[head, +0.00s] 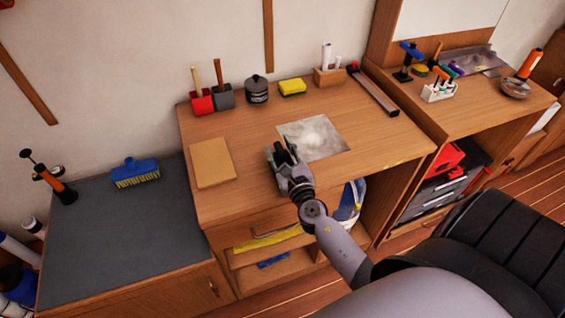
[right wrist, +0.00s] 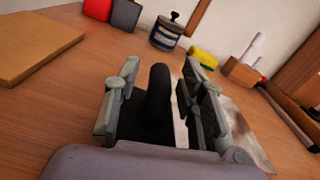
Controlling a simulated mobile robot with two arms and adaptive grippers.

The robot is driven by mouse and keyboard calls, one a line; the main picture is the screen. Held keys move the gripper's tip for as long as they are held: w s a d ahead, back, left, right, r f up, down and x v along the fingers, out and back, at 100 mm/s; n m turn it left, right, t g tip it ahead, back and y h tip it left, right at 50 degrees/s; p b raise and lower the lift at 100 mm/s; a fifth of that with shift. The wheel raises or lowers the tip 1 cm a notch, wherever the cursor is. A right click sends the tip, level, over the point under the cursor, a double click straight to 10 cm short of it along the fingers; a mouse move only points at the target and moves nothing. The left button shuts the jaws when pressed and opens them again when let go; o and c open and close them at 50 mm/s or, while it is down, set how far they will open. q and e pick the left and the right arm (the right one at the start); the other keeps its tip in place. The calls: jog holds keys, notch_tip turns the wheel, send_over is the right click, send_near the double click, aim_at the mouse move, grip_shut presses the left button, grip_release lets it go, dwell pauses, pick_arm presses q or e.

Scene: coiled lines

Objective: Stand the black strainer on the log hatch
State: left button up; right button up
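A black lidded canister with a knob on top (head: 257,88) stands upright at the back of the wooden bench; I take it for the strainer. It also shows in the right wrist view (right wrist: 167,32). A shiny grey square panel (head: 325,143) lies flush in the bench top; whether it is the log hatch I cannot tell. My right gripper (head: 281,152) is low over the bench at the panel's near left edge, well short of the canister. Its fingers are apart, and a black rounded upright piece (right wrist: 157,95) shows between them, with gaps either side. My left gripper is out of view.
A tan board (head: 211,162) lies left of my right gripper. Red and grey holders (head: 202,104), a yellow sponge (head: 292,87) and a wooden block with white tubes (head: 328,75) line the back. A long dark tool (head: 374,92) lies at right.

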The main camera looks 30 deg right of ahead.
grip_shut()
jog(key=shift+r, duration=0.1)
dwell(0.5)
